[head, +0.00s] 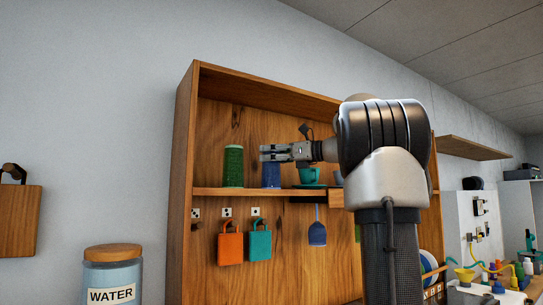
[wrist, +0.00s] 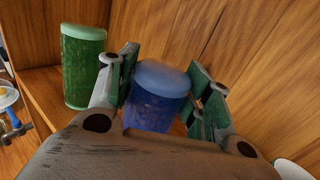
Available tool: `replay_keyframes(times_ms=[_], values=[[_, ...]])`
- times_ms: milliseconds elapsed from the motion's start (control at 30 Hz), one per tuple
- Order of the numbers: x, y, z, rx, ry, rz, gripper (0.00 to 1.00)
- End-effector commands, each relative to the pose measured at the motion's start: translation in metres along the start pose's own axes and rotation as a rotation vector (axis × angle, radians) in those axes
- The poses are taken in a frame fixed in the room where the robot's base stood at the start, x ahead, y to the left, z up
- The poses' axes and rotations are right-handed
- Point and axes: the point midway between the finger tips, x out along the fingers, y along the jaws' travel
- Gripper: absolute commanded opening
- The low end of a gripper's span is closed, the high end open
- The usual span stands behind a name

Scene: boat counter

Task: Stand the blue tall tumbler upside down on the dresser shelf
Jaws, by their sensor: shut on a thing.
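The blue tall tumbler (head: 271,176) is upright in line at the dresser shelf (head: 215,191), right of a green tumbler (head: 233,166). My gripper (head: 264,153) reaches in from the right and is shut on the blue tumbler's upper part. In the wrist view the blue tumbler (wrist: 155,105) sits between the two fingers, with a smooth closed blue end facing up. Its lower end looks at shelf level, but I cannot tell if it touches the board. The green tumbler (wrist: 82,68) stands apart to the left in the wrist view.
A teal cup (head: 307,175) stands on the shelf just right of the blue tumbler, partly behind my arm. Orange (head: 230,248) and teal (head: 260,246) padlock-shaped things and a blue scoop-like thing (head: 317,234) hang below. The dresser's left side wall (head: 184,150) bounds the shelf.

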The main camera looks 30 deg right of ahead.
Motion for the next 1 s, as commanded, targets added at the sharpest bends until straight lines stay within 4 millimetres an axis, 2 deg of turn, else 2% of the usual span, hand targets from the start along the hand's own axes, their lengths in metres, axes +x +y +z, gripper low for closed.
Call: replay_keyframes(times_ms=[33, 67, 167, 567, 667, 1000], values=[[0.000, 0.000, -0.001, 0.000, -0.001, 0.000, 0.01], [0.000, 0.000, -0.001, 0.000, 0.000, 0.000, 0.55], [0.000, 0.000, -0.001, 0.000, 0.000, 0.000, 0.71], [-0.003, -0.001, 0.002, 0.001, 0.000, -0.002, 0.71], [-0.018, -0.001, 0.002, 0.000, 0.000, -0.004, 0.71], [-0.093, -0.001, 0.001, 0.001, 0.001, -0.005, 0.71]])
